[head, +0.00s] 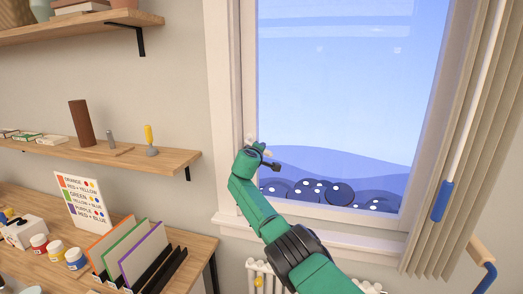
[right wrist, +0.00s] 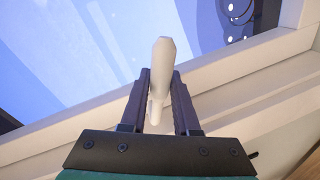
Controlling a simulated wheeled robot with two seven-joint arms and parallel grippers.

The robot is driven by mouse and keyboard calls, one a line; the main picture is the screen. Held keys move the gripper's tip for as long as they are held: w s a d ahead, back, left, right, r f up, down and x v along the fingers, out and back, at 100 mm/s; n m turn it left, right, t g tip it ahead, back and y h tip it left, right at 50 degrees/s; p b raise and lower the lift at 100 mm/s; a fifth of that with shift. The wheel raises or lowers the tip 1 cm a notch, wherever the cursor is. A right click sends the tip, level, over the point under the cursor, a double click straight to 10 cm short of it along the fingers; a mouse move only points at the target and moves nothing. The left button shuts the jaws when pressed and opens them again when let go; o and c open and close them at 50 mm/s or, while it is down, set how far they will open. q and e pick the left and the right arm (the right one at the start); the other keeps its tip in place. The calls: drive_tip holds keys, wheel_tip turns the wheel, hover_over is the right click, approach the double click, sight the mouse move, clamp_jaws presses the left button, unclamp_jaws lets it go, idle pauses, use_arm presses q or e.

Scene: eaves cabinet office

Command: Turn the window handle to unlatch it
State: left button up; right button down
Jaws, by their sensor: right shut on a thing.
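The window handle (right wrist: 162,62) is a pale, off-white lever. In the right wrist view it stands between the two dark fingers of my right gripper (right wrist: 160,84), which are shut on it. Its rounded end sticks out beyond the fingertips over the glass. In the head view my right gripper (head: 265,157) is at the left side of the window frame (head: 249,65), low on the pane, and my green arm and wrist hide most of the handle. The window sash looks closed in its frame. My left gripper is in neither view.
A pleated blind (head: 452,130) hangs at the window's right, with a blue-ended wand (head: 442,202) in front. A radiator (head: 257,275) is below the sill. Wall shelves (head: 110,155) and a desk (head: 203,246) with paint jars and upright coloured boards stand at the left.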

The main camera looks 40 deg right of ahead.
drive_tip(key=shift+s+d+r+n+p, duration=0.15)
drive_tip(key=shift+r+n+p, duration=0.45)
drive_tip(key=shift+r+n, duration=0.4)
drive_tip(key=shift+r+n+g+h+p, duration=0.35)
drive_tip(key=shift+n+g+p, duration=0.15)
drive_tip(key=shift+n, duration=0.5)
drive_tip(key=c, duration=0.7)
unclamp_jaws()
drive_tip(key=shift+o, duration=0.2)
